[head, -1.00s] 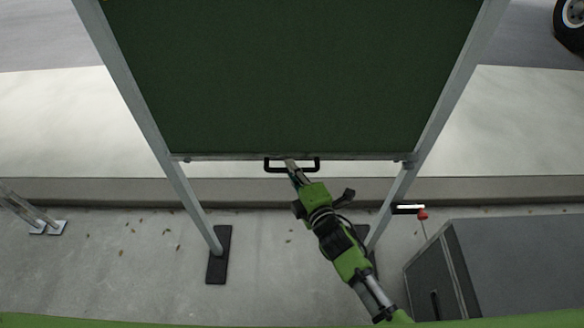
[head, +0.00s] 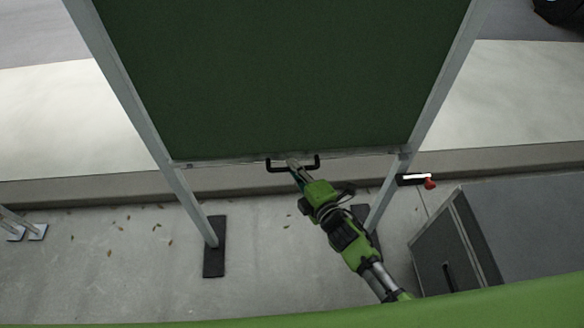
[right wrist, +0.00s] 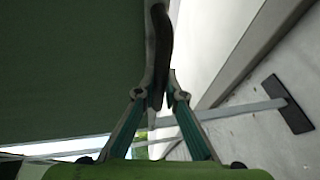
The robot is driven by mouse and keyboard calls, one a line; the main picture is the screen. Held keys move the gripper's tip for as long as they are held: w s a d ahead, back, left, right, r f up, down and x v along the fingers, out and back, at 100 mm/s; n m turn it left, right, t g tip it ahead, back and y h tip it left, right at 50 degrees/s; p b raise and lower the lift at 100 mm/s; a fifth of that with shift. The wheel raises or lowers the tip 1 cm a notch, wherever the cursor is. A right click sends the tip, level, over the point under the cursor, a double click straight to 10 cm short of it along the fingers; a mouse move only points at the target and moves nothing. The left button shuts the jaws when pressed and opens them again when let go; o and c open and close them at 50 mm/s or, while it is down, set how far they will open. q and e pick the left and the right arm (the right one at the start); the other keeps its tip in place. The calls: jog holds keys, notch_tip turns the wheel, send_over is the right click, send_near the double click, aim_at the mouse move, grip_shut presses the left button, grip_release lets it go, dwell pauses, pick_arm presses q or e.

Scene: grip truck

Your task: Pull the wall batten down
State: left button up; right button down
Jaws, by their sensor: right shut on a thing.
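The wall batten is a large dark green panel (head: 280,75) in a grey metal frame, standing upright in the head view. A black U-shaped handle (head: 309,165) sits at the middle of its lower edge. My right gripper (head: 293,165) is shut on this handle. In the right wrist view the two fingers (right wrist: 160,98) close around the dark handle bar (right wrist: 160,50), and the green panel (right wrist: 70,65) fills the left side. The fingertips are partly hidden behind the bar. My left gripper is not in view.
Grey frame legs (head: 190,205) stand on black feet (head: 214,262). A dark grey box (head: 510,240) stands at the lower right. A black lever with a red knob (head: 430,183) is beside the right leg. A low curb runs behind; the concrete floor at left is mostly clear.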

jog(key=c, duration=2.1)
grip_release()
jog(key=v, duration=1.2)
jog(key=shift+r, duration=0.1)
